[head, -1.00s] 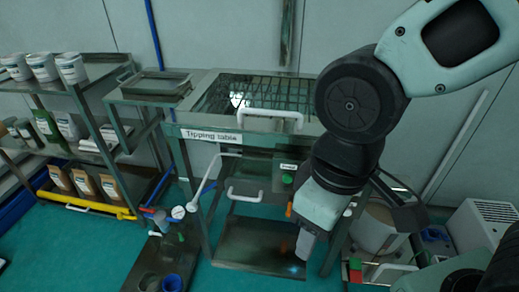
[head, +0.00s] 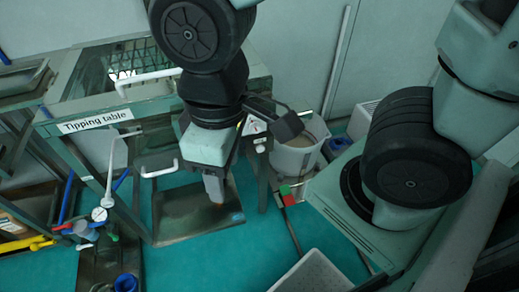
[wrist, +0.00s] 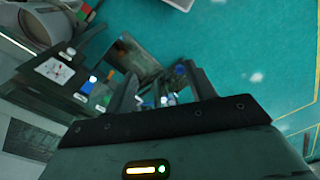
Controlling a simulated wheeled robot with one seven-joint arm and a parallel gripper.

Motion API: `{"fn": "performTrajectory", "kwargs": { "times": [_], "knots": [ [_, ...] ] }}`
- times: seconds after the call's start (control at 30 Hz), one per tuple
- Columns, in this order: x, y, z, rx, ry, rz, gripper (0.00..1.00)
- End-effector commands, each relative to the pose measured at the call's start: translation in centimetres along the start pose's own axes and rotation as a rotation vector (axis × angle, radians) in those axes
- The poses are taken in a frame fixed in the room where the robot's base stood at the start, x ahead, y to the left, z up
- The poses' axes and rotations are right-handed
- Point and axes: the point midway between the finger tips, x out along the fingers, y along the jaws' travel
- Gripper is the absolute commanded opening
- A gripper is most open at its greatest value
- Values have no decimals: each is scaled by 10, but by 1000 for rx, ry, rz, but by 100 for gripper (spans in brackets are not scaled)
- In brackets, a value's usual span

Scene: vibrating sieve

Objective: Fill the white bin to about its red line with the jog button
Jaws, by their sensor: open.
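A white round bin (head: 297,158) stands on the floor right of the tipping table, with grey-beige material inside; it also shows at the wrist view's upper left (wrist: 28,22). I cannot make out its red line. My gripper (head: 214,190) points down in front of the table's right end, left of the bin and apart from it. In the wrist view my gripper (wrist: 162,92) is open, with nothing clear between its fingers. A small white-faced panel (head: 254,126) is beside my wrist and also shows in the wrist view (wrist: 55,70). I cannot tell which control is the jog button.
The tipping table (head: 100,122) stands at the back left, with a white handle (head: 148,78). A red and green block (head: 287,194) is near the bin. A white crate (head: 312,274) lies at the bottom edge. Green floor (head: 215,265) is clear in front.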

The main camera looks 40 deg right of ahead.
Motion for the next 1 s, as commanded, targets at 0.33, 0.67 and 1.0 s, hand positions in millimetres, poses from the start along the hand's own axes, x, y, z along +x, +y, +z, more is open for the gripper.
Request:
{"fn": "performTrajectory", "kwargs": {
  "times": [0.33, 0.67, 1.0],
  "knots": [
    [0, 0, 0, 0, 0, 0, 55],
    [0, 0, 0, 0, 0, 0, 0],
    [0, 0, 0, 0, 0, 0, 0]
  ]
}}
